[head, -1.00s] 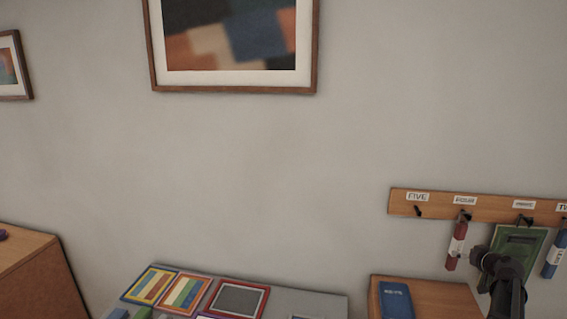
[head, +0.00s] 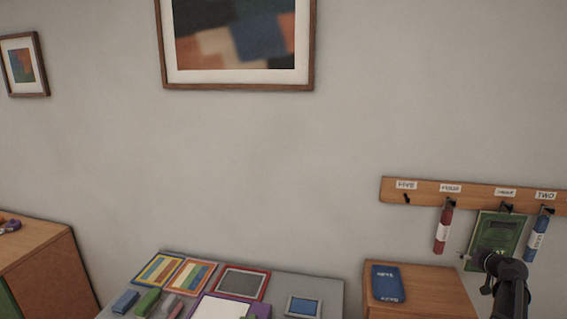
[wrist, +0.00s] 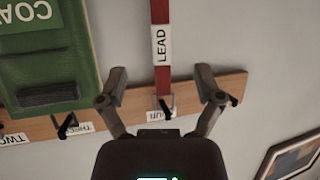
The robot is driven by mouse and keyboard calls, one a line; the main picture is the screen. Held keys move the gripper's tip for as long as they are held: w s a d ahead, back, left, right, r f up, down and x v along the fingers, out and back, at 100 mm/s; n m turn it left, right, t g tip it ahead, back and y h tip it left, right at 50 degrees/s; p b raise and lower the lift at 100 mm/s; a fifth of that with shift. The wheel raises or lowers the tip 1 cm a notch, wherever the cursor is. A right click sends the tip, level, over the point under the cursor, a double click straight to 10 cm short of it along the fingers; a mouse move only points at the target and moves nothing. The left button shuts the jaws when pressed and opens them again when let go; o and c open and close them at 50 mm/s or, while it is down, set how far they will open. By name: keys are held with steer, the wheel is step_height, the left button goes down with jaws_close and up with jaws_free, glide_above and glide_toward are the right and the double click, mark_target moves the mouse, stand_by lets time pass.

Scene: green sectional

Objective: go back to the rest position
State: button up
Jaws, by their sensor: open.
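My gripper (wrist: 162,76) is open and empty in the wrist view. Its two fingers stand on either side of a red strip labelled LEAD (wrist: 160,85), with space to both; I cannot tell the depth between them. The same red strip (head: 442,232) hangs from a hook on the wooden rack (head: 470,196) in the head view.
The green pouch (head: 497,237) and a blue strip (head: 537,236) hang to the right. The hook under FIVE (head: 406,198) is bare. A blue book (head: 388,283) lies on a wooden cabinet (head: 440,287). A grey table (head: 325,284) holds frames and blocks.

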steer(key=s+a+f+n+g+y, duration=0.1)
steer(key=s+a+f+g+y, duration=0.2)
steer(key=a, duration=1.1)
steer(key=s+a+f+g, duration=0.1)
steer(key=a+f+g, duration=0.25)
steer(key=a, duration=1.05)
steer(key=s+a+f+g+h, duration=0.1)
steer(key=s+a+f+g, duration=0.1)
steer(key=s+a, duration=0.6)
steer(key=s+a+f+m+g+h, duration=0.1)
steer(key=s+a+f+g+h, duration=0.1)
steer(key=s+a+g, duration=0.3)
steer(key=s+a, duration=0.3)
steer(key=a, duration=0.2)
steer(key=shift+a+f, duration=0.3)
steer(key=shift+f, duration=0.1)
steer(key=shift+d, duration=0.1)
